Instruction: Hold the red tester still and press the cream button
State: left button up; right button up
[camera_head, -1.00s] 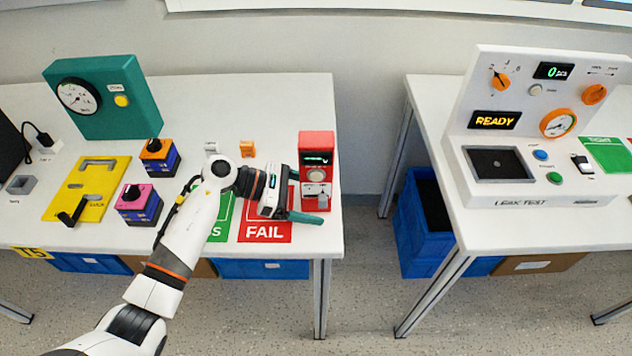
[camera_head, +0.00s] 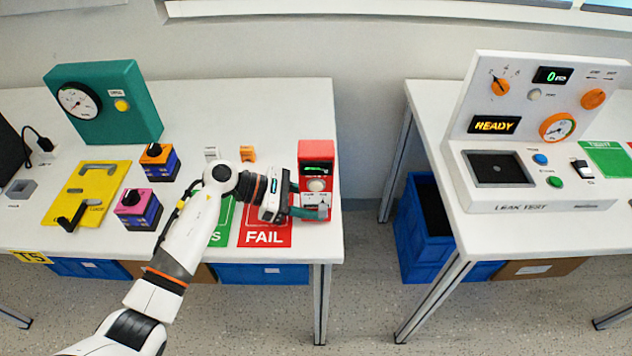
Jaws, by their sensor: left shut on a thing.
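The red tester (camera_head: 316,150) stands at the right end of the left table, right of the red FAIL card (camera_head: 264,232). Its front has a dark display and a round cream button (camera_head: 316,185). My left gripper (camera_head: 309,200) is at the tester's lower front and left side, shut on the tester. One dark green finger crosses the front below the cream button, and the other is at the left side. The gripper hides part of the tester's lower left. The cream button shows clear of the fingers. My right gripper is out of view.
Left of my arm are a yellow plate (camera_head: 110,177), a pink-topped box (camera_head: 137,202), an orange-topped box (camera_head: 158,160) and a teal gauge panel (camera_head: 130,110). A gap separates this table from the leak test table (camera_head: 480,236). The table behind the tester is clear.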

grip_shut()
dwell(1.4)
